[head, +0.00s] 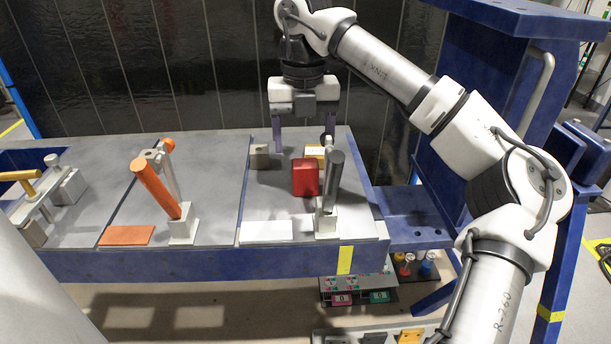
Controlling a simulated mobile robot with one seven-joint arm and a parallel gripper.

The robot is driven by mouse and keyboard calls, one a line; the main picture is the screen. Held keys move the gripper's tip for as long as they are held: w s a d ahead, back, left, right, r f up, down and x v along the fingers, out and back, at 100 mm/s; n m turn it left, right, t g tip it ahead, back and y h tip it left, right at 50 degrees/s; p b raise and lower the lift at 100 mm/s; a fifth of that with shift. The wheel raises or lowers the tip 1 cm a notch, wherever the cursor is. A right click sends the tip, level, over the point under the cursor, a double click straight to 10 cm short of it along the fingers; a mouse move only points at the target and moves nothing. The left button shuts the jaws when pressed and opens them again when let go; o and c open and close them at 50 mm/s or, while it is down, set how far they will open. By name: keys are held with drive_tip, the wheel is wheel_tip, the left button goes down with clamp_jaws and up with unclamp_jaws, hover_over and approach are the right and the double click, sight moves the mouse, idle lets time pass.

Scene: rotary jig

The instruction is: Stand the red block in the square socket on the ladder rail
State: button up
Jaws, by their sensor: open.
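The red block (305,178) is on the right-hand grey plate of the bench, left of a dark-handled toggle clamp (333,185). It looks roughly upright, but its base is partly unclear, so I cannot tell what it rests on. My gripper (304,142) points down above and behind the block. I cannot make out the square socket or the ladder rail clearly.
A grey-beige block (259,157) and a yellowish block (315,152) sit behind the red block. An orange-handled clamp (157,190) stands left, with an orange pad (127,235). A white pad (266,230) lies in front. A blue frame (435,160) rises at right.

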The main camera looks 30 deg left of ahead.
sight(305, 162)
drive_tip(key=shift+d+f+p, duration=0.15)
drive_tip(key=shift+f+p, duration=0.8)
drive_tip(key=shift+f, duration=2)
drive_tip(key=c, duration=1.2)
drive_tip(key=shift+c, duration=0.5)
drive_tip(key=shift+w+r, duration=0.1)
drive_tip(key=shift+r, duration=0.05)
